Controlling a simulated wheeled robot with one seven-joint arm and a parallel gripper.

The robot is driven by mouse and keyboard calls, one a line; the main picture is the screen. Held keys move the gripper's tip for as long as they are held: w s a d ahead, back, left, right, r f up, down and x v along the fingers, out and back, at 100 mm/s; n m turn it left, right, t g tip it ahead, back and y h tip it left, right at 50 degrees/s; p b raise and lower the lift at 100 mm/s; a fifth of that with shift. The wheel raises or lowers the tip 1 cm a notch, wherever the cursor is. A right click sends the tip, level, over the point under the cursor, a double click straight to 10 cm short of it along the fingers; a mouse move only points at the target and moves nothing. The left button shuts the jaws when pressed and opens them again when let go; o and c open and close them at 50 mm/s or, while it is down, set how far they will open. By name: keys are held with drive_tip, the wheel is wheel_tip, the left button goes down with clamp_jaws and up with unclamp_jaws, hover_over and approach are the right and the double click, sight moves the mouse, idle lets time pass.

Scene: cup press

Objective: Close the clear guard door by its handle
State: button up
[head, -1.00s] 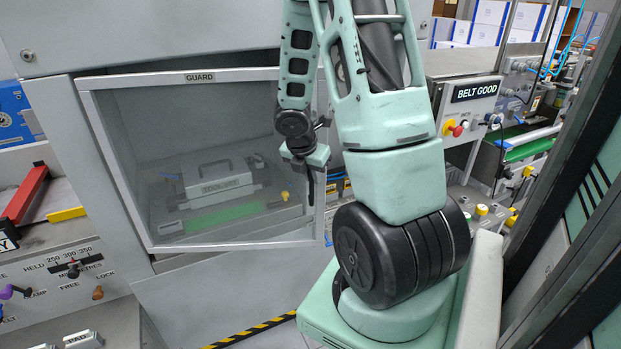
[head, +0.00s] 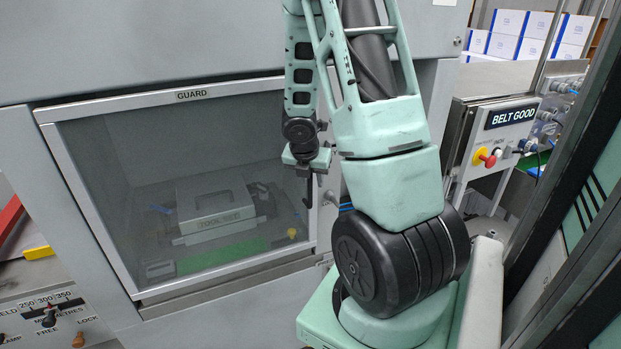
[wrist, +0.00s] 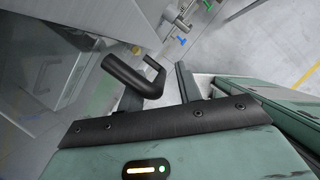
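The clear guard door (head: 95,215) has a silver frame and a GUARD label on its top bar. In the head view it lies close to the grey machine front; I cannot tell whether it is fully shut. My gripper (head: 307,195) is at the door's right edge, small and partly hidden in that view. In the wrist view the black bar handle (wrist: 138,76) reaches between the fingers of my gripper (wrist: 158,82). The fingers stand apart with space beside the handle, so it is not clamped. The handle is not clear in the head view.
A BELT GOOD panel (head: 512,118) with a red knob (head: 488,159) stands to the right. A dark frame post (head: 560,130) bounds the right side. A lever panel (head: 45,312) is at lower left.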

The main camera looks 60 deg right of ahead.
drive_tip(key=shift+a+r, duration=0.1)
drive_tip(key=p+v, duration=0.6)
drive_tip(key=v, duration=1.1)
drive_tip(key=shift+p, duration=0.3)
drive_tip(key=w+a+f+m+y+b, duration=0.1)
drive_tip(key=a+f+m+b, duration=0.35)
drive_tip(key=a, duration=0.75)
drive_tip(key=w+a+f+m+y+b, duration=0.1)
drive_tip(key=a+f+m+y+b, duration=0.1)
drive_tip(key=a+f+b, duration=0.8)
drive_tip(key=s+a+f+m+y+b, duration=0.1)
drive_tip(key=s+a+f+m+b, duration=0.2)
drive_tip(key=s+a, duration=0.3)
drive_tip(key=s+a+f+m+g+y+b, duration=0.1)
drive_tip(key=s+a+f+m+b, duration=0.1)
drive_tip(key=s+a, duration=0.5)
drive_tip(key=a+m+b, duration=0.1)
drive_tip(key=a, duration=0.5)
drive_tip(key=shift+a+f+b, duration=0.25)
drive_tip(key=shift+f+b, duration=0.05)
drive_tip(key=shift+f, duration=0.1)
drive_tip(key=shift+d+m, duration=0.1)
drive_tip(key=shift+m, duration=0.25)
